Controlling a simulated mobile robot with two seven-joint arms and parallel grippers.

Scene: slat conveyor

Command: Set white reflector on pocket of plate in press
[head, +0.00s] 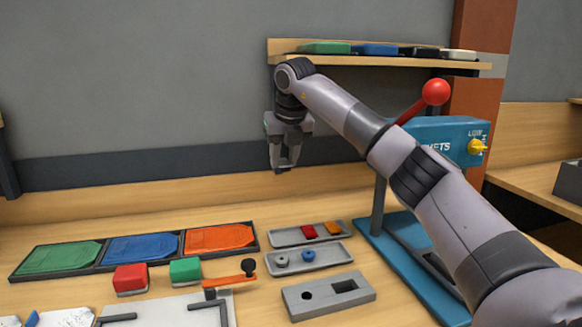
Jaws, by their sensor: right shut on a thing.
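My right gripper (284,160) hangs fingers down, in front of the grey wall and above the back of the bench. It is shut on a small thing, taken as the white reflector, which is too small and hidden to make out. The press has a blue head (445,130), a red ball lever (435,92) and a blue base (385,262) on the right. A grey plate (437,268) shows partly on the base; my right arm hides much of it, and its pocket cannot be made out. My left gripper is not in view.
A tray (283,238) holds red and orange pieces; another (318,260) holds round parts. A grey block (328,296) has openings. Green, blue and orange panels fill a long tray (12,273). Red (130,278) and green (185,270) blocks stand nearby. A shelf (375,61) hangs behind.

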